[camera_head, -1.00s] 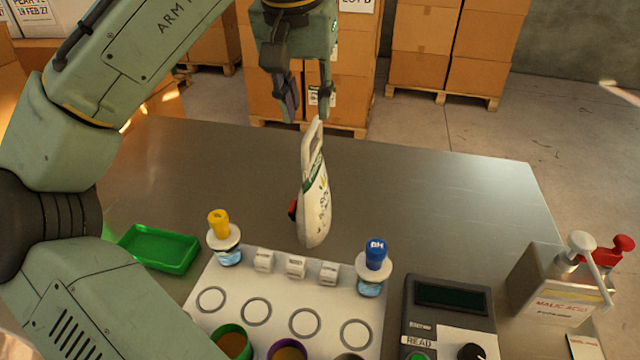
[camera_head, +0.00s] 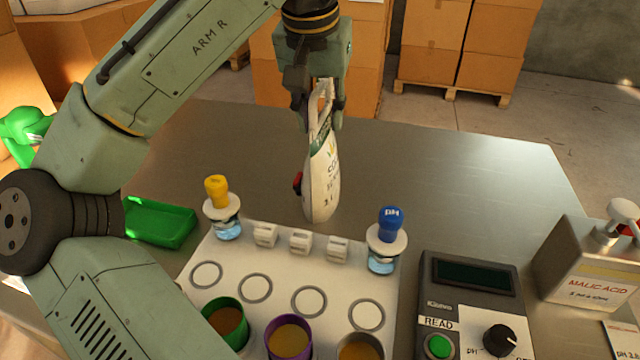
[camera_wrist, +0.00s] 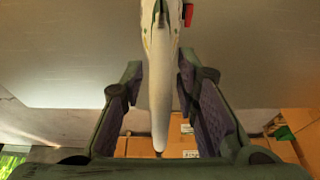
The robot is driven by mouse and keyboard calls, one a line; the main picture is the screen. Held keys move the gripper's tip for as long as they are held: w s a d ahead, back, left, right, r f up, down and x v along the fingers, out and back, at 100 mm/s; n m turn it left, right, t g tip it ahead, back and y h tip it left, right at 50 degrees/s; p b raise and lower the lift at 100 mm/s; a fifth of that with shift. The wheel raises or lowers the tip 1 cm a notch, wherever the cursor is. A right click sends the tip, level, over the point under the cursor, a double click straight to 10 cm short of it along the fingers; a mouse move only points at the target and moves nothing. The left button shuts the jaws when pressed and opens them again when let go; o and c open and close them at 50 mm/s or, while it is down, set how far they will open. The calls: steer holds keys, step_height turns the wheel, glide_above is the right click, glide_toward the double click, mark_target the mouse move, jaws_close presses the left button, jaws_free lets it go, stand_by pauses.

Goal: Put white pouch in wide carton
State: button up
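The white pouch (camera_head: 322,185), with printed text, a green band, a red cap on its left side and a loop handle at the top, stands upright on the metal table behind the sample tray. My gripper (camera_head: 321,110) is above it, with its fingers on either side of the handle. In the wrist view the pouch (camera_wrist: 161,85) shows edge-on between the two fingers (camera_wrist: 160,115), with gaps on both sides, so the gripper looks open around it. I cannot tell which box, if any, is the wide carton.
A white tray (camera_head: 285,262) with a yellow-topped bottle (camera_head: 220,205), a blue-topped bottle (camera_head: 388,240) and cups stands in front. A green tray (camera_head: 160,224) is left; a meter (camera_head: 470,310) and a malic acid container (camera_head: 590,270) are right. Stacked boxes (camera_head: 470,40) stand behind. The table's right rear is clear.

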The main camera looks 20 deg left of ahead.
steer(key=shift+c, duration=0.4)
jaws_close()
stand_by(0.7)
